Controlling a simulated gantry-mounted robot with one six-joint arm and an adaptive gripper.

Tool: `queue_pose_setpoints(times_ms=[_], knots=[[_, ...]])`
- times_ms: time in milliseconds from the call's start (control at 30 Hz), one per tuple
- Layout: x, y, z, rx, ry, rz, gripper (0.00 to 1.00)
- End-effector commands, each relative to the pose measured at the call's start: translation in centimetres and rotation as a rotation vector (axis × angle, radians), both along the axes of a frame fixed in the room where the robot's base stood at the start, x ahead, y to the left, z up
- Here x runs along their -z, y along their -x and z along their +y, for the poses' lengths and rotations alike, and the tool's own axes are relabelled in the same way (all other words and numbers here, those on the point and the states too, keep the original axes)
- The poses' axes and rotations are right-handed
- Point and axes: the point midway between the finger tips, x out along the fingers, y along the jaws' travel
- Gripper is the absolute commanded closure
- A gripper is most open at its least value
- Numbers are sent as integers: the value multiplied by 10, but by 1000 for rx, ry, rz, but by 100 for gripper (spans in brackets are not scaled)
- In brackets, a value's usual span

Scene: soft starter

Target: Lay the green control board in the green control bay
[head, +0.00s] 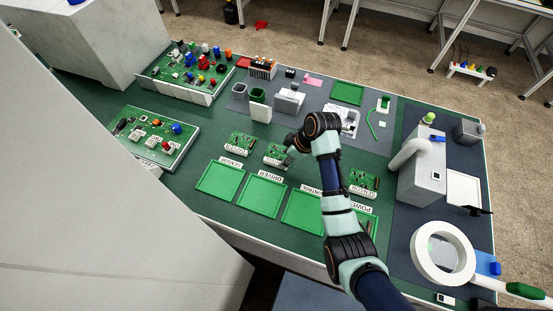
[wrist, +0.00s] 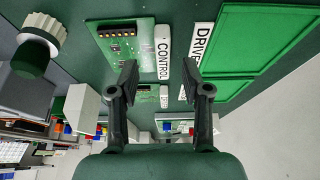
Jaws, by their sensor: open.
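The green control board (head: 275,153) lies on the green mat. Whether a finger touches the board I cannot tell. The green control bay (head: 300,214) is an empty framed recess, partly hidden by my arm, between the driver and power bays.
The sensor bay (head: 220,181) and driver bay (head: 262,196) are empty. Another board (head: 240,141) lies left of the control board, and one (head: 364,180) lies right of my arm. A white device (head: 425,175) and ring magnifier (head: 417,252) stand at right.

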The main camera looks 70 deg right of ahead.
Motion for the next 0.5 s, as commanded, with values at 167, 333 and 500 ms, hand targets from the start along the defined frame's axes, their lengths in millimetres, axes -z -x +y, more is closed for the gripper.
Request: queue_pose_setpoints(times_ms=[167,333,500], knots=[[32,-15,5,-2,-2,1,52],[42,-19,5,0,-1,1,52],[41,-19,5,0,-1,1,54]])
